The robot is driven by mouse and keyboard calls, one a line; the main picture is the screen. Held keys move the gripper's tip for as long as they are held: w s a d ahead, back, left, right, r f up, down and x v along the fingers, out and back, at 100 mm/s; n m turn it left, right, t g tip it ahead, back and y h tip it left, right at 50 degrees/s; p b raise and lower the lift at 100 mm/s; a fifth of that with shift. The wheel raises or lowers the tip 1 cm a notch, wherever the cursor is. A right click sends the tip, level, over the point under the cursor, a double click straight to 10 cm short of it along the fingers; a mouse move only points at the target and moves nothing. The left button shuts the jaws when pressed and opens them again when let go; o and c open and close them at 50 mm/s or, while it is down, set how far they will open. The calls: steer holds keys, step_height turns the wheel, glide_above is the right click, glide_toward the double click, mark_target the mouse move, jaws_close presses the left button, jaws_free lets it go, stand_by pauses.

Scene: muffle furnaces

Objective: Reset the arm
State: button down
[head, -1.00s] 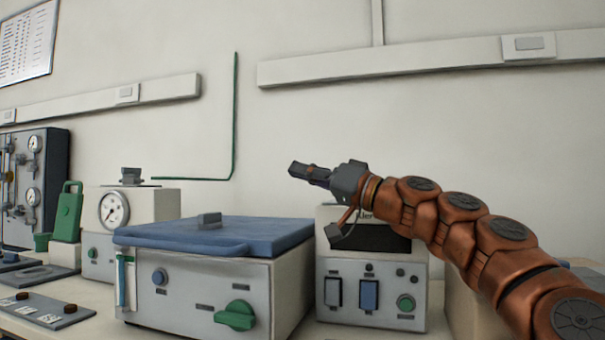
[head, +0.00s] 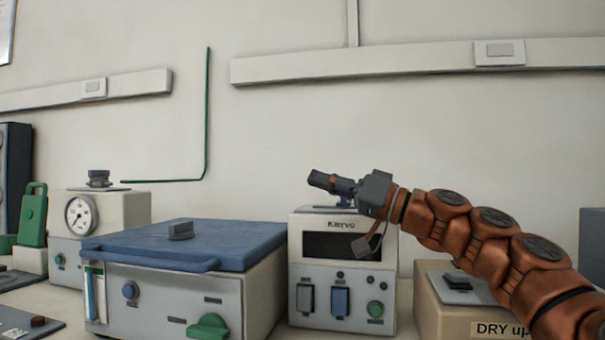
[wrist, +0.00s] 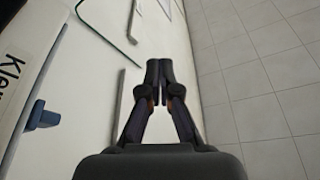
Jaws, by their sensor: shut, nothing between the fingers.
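My arm reaches in from the lower right in the head view, with copper-coloured links. My gripper (head: 320,180) points left and is raised above the bench, in front of the top of the white Klervo unit. In the wrist view, my gripper (wrist: 159,65) has its two dark fingertips together with nothing between them. The gripper does not appear to touch anything.
The Klervo unit (head: 341,250) has a dark display and switches. Left of it stands a box with a blue lid (head: 190,245) and green knob. A gauge unit (head: 105,215) is further left. A box labelled "DRY up" (head: 435,305) is at right.

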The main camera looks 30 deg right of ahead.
steer(key=shift+s+d+f, duration=0.1)
steer(key=shift+d, duration=0.05)
steer(key=s+a+r+n+g+h+p, duration=0.1)
steer(key=s+a+n+g+p, duration=0.2)
steer(key=a+p, duration=0.5)
steer(key=s+a+r+g+p, duration=0.15)
steer(key=a+g+p, duration=0.3)
steer(key=a, duration=0.75)
steer(key=s+a+f+g+h+p, duration=0.45)
steer(key=s+a+f+p, duration=0.2)
steer(key=p, duration=0.35)
steer(key=s+d+f+m+g+h+p, duration=0.2)
steer(key=s+d+f+g+h+p, duration=0.1)
steer(key=s+d+p, duration=0.3)
steer(key=s+d+f+m+g+h+p, duration=0.2)
steer(key=s+d+f+h+p, duration=0.3)
steer(key=s+p, duration=0.5)
steer(key=s+d+g, duration=0.1)
steer(key=s, duration=0.2)
steer(key=shift+f+m, duration=0.3)
steer(key=c, duration=1.9)
jaws_free()
steer(key=shift+s, duration=0.1)
